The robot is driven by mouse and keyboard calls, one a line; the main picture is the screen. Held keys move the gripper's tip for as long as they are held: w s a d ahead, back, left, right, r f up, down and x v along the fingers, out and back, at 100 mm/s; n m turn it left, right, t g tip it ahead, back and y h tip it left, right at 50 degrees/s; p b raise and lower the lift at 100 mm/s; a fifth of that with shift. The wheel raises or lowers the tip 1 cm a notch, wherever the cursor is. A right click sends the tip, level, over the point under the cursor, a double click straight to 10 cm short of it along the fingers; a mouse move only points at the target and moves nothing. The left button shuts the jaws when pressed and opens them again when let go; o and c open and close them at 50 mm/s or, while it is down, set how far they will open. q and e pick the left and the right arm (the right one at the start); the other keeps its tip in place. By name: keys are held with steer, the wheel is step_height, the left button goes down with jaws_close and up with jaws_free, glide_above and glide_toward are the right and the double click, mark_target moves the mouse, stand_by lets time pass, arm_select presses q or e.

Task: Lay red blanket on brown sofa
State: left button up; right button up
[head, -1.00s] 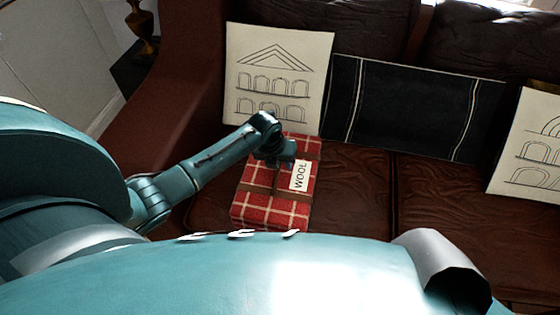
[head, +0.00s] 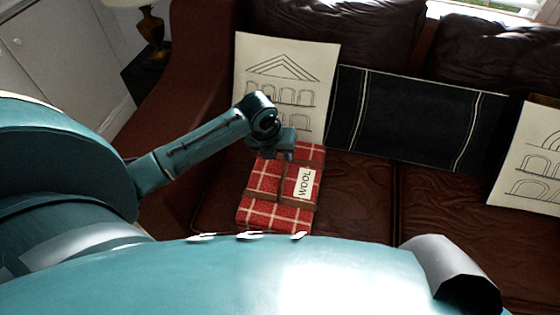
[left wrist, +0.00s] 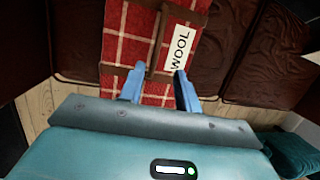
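The red plaid blanket (head: 262,215) is a folded bundle with brown straps and a white "WOOL" label. It lies flat on the seat of the brown sofa (head: 355,195), near its left arm, in front of a pillow. My left gripper (head: 284,155) is over the far part of the blanket. In the left wrist view the two blue fingers (left wrist: 159,86) are spread apart with nothing gripped between them, and the blanket (left wrist: 125,48) shows beyond them. My right gripper is not in view.
A white pillow with a building drawing (head: 285,75) leans on the backrest behind the blanket. A dark striped pillow (head: 415,115) and another drawn pillow (head: 530,160) stand to the right. The seat right of the blanket is clear. A lamp (head: 150,30) is at the back left.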

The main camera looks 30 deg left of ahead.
arm_select(q)
steer(key=s+d+f+n+t+h, duration=0.2)
steer(key=s+d+n+t+h, duration=0.2)
steer(key=s+d+n, duration=0.65)
steer(key=s+r+n+t, duration=0.2)
steer(key=s+r+n, duration=0.1)
steer(key=n, duration=0.7)
steer(key=s+r+n+t, duration=0.2)
steer(key=r+n+t, duration=0.1)
steer(key=n, duration=0.7)
steer(key=shift+s+d+r, duration=0.4)
steer(key=shift+r, duration=0.3)
